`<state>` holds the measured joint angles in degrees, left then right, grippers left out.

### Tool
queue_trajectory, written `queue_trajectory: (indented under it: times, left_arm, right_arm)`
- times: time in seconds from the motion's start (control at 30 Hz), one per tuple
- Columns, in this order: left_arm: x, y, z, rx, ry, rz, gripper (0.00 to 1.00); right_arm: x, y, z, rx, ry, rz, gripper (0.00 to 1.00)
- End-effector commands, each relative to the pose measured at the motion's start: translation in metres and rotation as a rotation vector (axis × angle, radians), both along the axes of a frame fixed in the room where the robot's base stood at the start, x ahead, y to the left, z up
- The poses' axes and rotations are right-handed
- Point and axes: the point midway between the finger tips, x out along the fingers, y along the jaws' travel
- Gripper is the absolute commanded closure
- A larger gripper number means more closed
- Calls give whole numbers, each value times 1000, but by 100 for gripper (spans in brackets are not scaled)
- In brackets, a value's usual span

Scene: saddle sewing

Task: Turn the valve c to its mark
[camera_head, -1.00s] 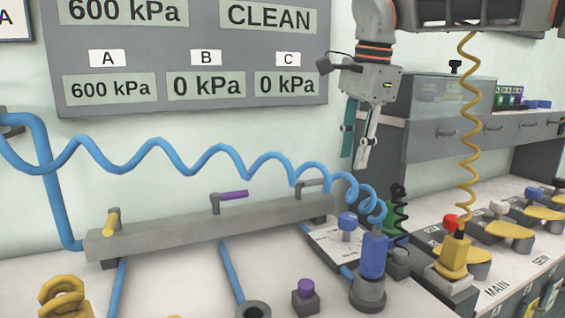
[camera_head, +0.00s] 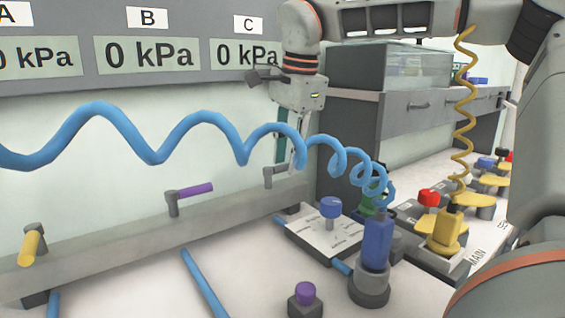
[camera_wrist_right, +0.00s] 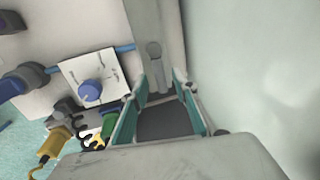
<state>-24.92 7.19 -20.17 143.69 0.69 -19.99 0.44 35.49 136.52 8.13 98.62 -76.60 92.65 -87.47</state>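Valve c is the third lever on the grey manifold bar, with a grey handle (camera_head: 283,171) pointing right, beneath the C display (camera_head: 247,54), which reads 0 kPa. My right gripper (camera_head: 289,160) points down right at this handle, its fingers partly behind the blue coiled hose. In the right wrist view, the right gripper (camera_wrist_right: 160,90) is open, with teal finger pads apart. My left gripper is not in view.
The blue coiled hose (camera_head: 110,115) crosses before the manifold (camera_head: 120,250). The other two valves have yellow (camera_head: 31,245) and purple (camera_head: 195,189) handles. A blue knob (camera_head: 330,207) on a white plate and a blue connector (camera_head: 377,240) stand close by. A grey cabinet (camera_head: 345,140) is behind.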

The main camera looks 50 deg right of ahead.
Motion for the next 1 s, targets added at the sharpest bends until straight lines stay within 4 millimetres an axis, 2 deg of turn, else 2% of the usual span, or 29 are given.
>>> queue_trajectory:
  times: [0.33, 0.43, 0.47, 0.77, 1.0]
  left_arm:
    - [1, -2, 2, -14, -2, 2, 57]
    - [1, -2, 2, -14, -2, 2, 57]
    - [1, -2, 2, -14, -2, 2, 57]
    - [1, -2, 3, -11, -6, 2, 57]
    - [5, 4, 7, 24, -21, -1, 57]
  right_arm:
    - [1, 0, -3, 0, -4, 0, 72]
    - [1, 0, -3, 0, -4, 0, 98]
    - [1, 0, -3, 0, -4, 0, 100]
    - [0, 0, -3, -1, -3, -11, 100]
    - [-4, 2, -1, -2, -4, -99, 100]
